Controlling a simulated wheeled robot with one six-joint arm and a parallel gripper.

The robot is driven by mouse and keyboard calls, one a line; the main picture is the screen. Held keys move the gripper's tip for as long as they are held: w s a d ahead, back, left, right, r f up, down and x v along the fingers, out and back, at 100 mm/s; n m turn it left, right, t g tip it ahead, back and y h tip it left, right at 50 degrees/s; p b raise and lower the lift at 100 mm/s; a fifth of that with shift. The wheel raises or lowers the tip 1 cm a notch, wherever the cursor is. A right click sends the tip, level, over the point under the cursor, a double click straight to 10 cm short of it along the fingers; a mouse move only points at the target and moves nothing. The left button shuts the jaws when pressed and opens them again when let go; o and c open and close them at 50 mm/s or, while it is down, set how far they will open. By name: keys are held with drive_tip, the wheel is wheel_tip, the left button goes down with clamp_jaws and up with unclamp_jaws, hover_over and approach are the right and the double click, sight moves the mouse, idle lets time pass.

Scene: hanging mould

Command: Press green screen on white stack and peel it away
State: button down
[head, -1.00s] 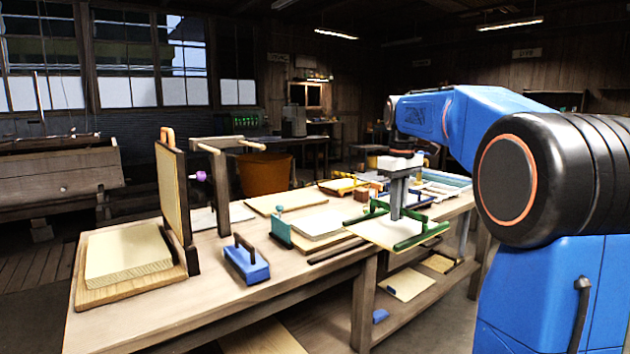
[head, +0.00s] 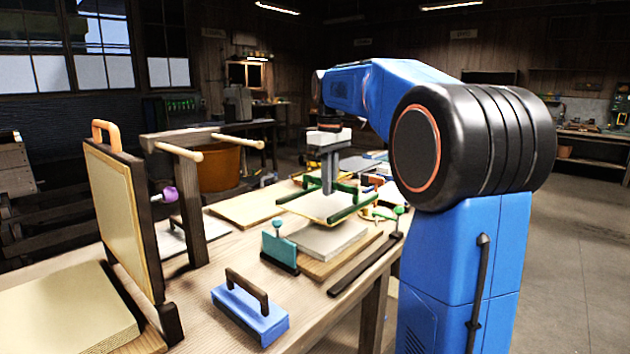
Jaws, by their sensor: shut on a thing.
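My gripper (head: 329,188) points down and is shut on the green screen, probably at its green bar; the fingers hide the exact hold. The green screen (head: 308,207) has green side bars and a pale mesh. It hangs roughly level in the air. The white stack (head: 332,243) lies on a wooden board on the bench, just below and in front of the screen in the picture. The screen's near edge slightly overlaps the stack's far part in view. I see a gap between them, but cannot tell its height.
A teal squeegee (head: 280,246) stands left of the stack, and a blue block with a handle (head: 249,307) is nearer. A dark upright frame (head: 128,215) and a post with wooden pegs (head: 190,195) rise at left. A dark bar (head: 362,266) lies along the bench's right edge.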

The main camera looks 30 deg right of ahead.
sight(329, 201)
drive_tip(key=shift+f, duration=3.65)
drive_tip(key=shift+f, duration=0.95)
drive_tip(key=shift+r, duration=0.3)
drive_tip(key=shift+r, duration=0.4)
drive_tip(key=shift+r, duration=0.75)
drive_tip(key=shift+r, duration=3.4)
